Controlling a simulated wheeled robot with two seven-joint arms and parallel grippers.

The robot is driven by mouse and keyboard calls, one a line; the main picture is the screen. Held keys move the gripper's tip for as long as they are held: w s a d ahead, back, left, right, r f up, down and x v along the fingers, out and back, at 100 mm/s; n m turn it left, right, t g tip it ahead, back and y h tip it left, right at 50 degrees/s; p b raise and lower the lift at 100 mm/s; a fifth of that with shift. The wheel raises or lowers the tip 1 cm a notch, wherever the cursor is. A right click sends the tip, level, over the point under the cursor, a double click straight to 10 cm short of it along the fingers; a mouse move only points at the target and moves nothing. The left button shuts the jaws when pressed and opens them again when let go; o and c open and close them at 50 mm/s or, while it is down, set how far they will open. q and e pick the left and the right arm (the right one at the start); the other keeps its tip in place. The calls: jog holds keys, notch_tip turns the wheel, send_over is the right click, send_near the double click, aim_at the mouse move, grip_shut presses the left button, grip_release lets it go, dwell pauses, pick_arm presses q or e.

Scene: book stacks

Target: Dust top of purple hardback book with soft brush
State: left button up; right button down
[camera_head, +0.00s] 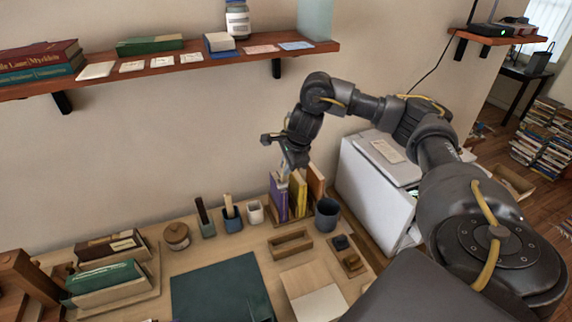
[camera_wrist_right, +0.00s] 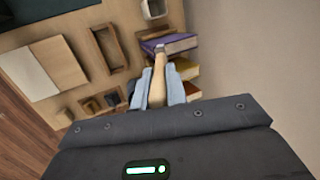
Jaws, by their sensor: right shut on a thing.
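The purple book (camera_head: 278,200) stands upright on the desk at the left of a short row of books. It also shows in the right wrist view (camera_wrist_right: 181,44). My right gripper (camera_head: 283,177) is just above this row, pointing down. In the right wrist view, my right gripper (camera_wrist_right: 158,75) is shut on the wooden handle of the brush (camera_wrist_right: 158,79). The brush head lies over or at the purple book's edge; I cannot tell whether it touches. My left gripper is not in view.
A yellow book (camera_head: 299,192) stands beside the purple one, with a dark blue cup (camera_head: 327,214) to the right. A white cup (camera_head: 255,211) and pen holders (camera_head: 232,220) are to the left. A wooden shelf (camera_head: 180,66) hangs above. A white box (camera_head: 362,190) stands at the right.

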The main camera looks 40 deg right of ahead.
jog(key=shift+r+p, duration=2.95)
jog(key=shift+r, duration=0.1)
notch_tip(320, 180, up, 3)
jog(key=p, duration=0.3)
jog(key=shift+f, duration=0.15)
jog(key=shift+w+f+b, duration=0.1)
jog(key=shift+f+b, duration=1.05)
jog(key=shift+f, duration=0.05)
jog(key=shift+r, duration=0.1)
